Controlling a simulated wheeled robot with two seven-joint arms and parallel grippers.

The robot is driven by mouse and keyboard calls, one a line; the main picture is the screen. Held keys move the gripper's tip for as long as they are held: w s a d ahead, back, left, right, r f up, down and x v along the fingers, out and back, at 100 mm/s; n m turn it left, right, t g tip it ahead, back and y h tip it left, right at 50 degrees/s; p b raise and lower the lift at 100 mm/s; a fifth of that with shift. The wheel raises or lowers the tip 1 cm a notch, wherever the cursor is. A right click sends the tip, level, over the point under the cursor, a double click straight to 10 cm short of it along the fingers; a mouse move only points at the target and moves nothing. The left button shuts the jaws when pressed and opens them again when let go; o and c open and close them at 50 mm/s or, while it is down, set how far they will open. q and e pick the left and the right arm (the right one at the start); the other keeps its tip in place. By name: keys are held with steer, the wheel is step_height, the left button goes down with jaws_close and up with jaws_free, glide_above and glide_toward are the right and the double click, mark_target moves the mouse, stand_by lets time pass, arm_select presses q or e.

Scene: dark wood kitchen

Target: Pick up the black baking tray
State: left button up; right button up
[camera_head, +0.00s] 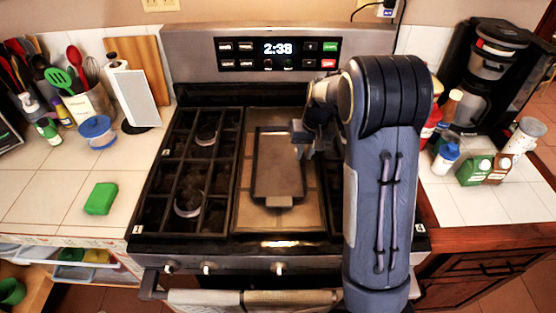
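The black baking tray (276,165) lies flat on the middle of the stove top, over a tan griddle plate (247,205). It is a dark rectangle with a small tab at its front edge. My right gripper (301,150) points down at the tray's right edge, toward the back. Its fingers overlap the edge in the picture. They are small and partly hidden by my wrist, so I cannot tell whether they are open, shut or touching the tray. My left gripper is not in view.
Black burner grates (190,170) cover the stove's left side. A coffee maker (490,75) and several bottles stand on the right counter. Towels (255,300) hang on the oven handle.

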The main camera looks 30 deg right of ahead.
steer(key=shift+f, duration=0.8)
jaws_close()
steer(key=shift+r, duration=0.15)
